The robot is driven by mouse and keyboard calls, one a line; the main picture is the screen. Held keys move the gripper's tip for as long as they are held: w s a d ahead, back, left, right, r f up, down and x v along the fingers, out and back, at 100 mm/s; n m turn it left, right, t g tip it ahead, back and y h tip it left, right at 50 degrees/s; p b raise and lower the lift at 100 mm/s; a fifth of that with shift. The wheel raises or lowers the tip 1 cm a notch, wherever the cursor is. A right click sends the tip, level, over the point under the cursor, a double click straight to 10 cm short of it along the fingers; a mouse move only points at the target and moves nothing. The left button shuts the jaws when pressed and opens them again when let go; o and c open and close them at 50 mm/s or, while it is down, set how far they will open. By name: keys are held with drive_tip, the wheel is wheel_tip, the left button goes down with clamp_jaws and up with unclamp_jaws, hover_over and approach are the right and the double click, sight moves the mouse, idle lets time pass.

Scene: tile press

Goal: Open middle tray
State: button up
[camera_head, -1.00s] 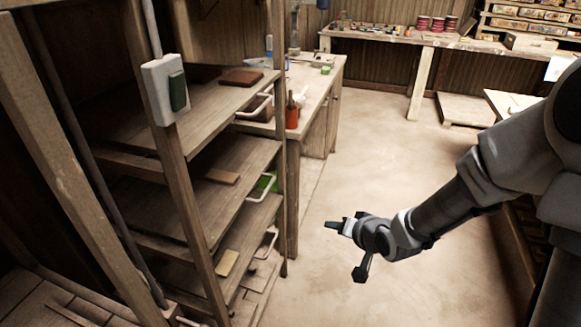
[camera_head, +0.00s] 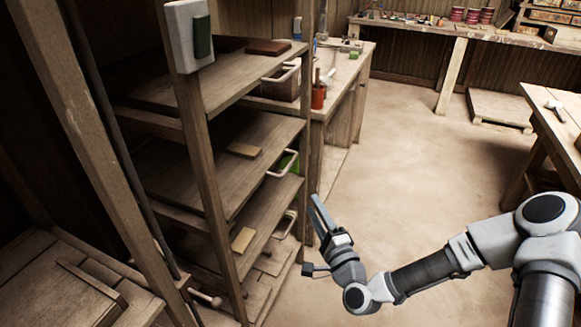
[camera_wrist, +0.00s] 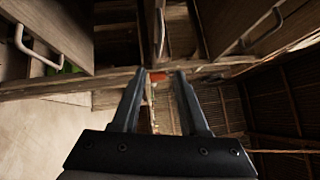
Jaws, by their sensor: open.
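The wooden rack on the left holds three trays, one above another. The middle tray (camera_head: 250,178) carries a small tan block (camera_head: 243,149) and has a pale loop handle (camera_head: 284,164) on its front edge. My gripper (camera_head: 317,203) is open and empty, in front of the rack, lower than the middle handle and to its right, apart from it. In the wrist view the open fingers (camera_wrist: 160,76) have nothing between them. One loop handle (camera_wrist: 36,48) shows at upper left and another (camera_wrist: 262,28) at upper right; which tray each belongs to is unclear.
The top tray (camera_head: 225,82) has its own handle (camera_head: 281,72) and a brown block (camera_head: 268,47). The lower tray bears a yellowish block (camera_head: 243,239). A rack post (camera_head: 307,130) stands beside the handles. A workbench (camera_head: 345,75) stands behind; open floor (camera_head: 400,160) lies right.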

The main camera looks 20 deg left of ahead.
sight(291, 163)
drive_tip(key=b+x, duration=0.1)
drive_tip(key=x, duration=1.6)
drive_tip(key=shift+s, duration=0.1)
clamp_jaws()
idle(0.8)
